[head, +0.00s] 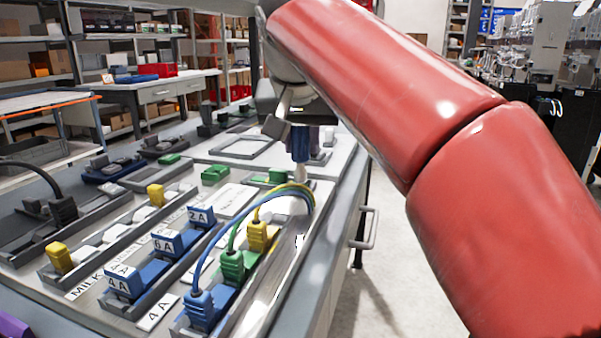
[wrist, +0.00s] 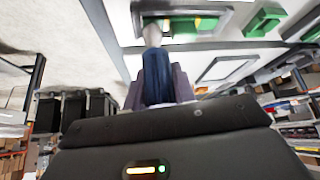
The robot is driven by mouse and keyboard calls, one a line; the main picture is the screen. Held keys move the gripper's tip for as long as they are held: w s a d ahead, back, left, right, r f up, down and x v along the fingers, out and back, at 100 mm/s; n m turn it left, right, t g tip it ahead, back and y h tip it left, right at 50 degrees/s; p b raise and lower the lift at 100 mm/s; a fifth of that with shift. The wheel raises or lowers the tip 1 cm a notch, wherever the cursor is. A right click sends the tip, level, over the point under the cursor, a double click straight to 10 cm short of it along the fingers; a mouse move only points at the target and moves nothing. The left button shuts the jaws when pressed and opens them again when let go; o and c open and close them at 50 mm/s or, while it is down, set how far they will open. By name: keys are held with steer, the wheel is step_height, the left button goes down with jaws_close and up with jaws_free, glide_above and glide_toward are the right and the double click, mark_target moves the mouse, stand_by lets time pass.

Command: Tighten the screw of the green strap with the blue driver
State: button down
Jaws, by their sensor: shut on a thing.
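My gripper (head: 301,128) is shut on the blue driver (head: 301,146), which also shows between my fingers in the wrist view (wrist: 156,76). The driver is about upright in the head view, with its pale grey shaft (head: 300,172) pointing down. What seems to be the green strap (wrist: 195,26) lies in a grey holder (wrist: 222,14) in the wrist view; a green piece also shows left of the shaft in the head view (head: 278,176). The driver's tip overlaps the strap's edge in the wrist view; I cannot tell whether they touch. The screw is not visible.
Blue, green and yellow plugs with cables (head: 232,265) stand in a rail at the front. Blue blocks labelled 2A, 6A and 4A (head: 167,243) stand to their left. Another green block (head: 215,174) lies left of the driver. A drawer handle (head: 364,228) juts from the bench side.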

steer(key=m+h, duration=0.1)
steer(key=m, duration=0.2)
steer(key=m+g+h, duration=0.1)
steer(key=m+h, duration=0.1)
steer(key=shift+f+m, duration=0.1)
steer(key=shift+m, duration=0.3)
steer(key=m, duration=0.1)
steer(key=m+g+h, duration=0.1)
steer(key=m, duration=0.1)
steer(key=shift+s+d+m+g+h, duration=0.1)
steer(key=shift+d+m+g+h, duration=0.15)
steer(key=shift+m+g+h, duration=0.15)
steer(key=shift+r, duration=0.9)
